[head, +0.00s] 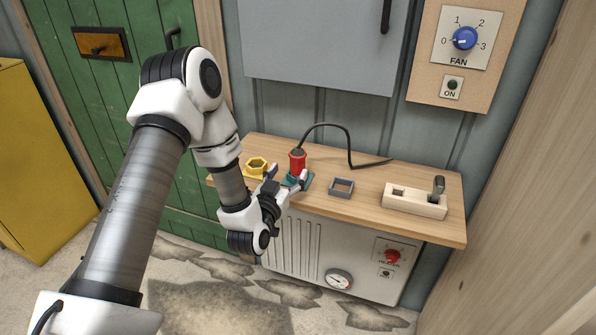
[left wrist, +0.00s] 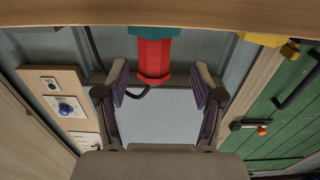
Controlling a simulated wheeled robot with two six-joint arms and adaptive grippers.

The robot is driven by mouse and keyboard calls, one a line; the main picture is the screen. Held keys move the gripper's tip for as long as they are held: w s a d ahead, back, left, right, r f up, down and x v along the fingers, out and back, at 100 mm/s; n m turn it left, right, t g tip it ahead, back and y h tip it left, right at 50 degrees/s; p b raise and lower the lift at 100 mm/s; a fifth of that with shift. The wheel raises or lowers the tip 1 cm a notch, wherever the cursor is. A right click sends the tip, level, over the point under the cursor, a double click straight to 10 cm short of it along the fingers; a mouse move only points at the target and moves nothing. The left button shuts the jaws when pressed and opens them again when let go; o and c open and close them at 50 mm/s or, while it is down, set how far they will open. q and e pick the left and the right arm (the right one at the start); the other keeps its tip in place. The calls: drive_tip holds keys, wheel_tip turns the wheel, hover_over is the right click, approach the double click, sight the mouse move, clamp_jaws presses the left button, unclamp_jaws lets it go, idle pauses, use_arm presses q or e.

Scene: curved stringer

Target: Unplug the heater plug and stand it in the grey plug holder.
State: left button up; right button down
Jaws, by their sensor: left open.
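The heater plug (head: 297,162) is red and stands upright in a teal socket (head: 307,184) on the wooden shelf. A black cord runs from its top to the right. In the left wrist view, turned upside down, the plug (left wrist: 154,60) hangs below the teal socket (left wrist: 152,31). The grey plug holder (head: 341,187) is a small, empty square frame right of the socket. My left gripper (head: 288,177) is open at the shelf's front edge by the plug. In the left wrist view its fingers (left wrist: 160,80) appear on either side of the plug, with gaps. My right gripper is out of view.
A yellow hexagonal ring (head: 256,167) lies left of the plug. A pale wooden block with a dark lever (head: 415,201) sits at the shelf's right. A grey cabinet (head: 320,45) hangs above. The heater (head: 310,245) with a red knob is below the shelf.

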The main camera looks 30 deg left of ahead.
sight(295, 167)
use_arm(q)
drive_tip(key=x, duration=0.6)
drive_tip(key=shift+d+f, duration=0.1)
drive_tip(key=shift+d, duration=0.3)
clamp_jaws()
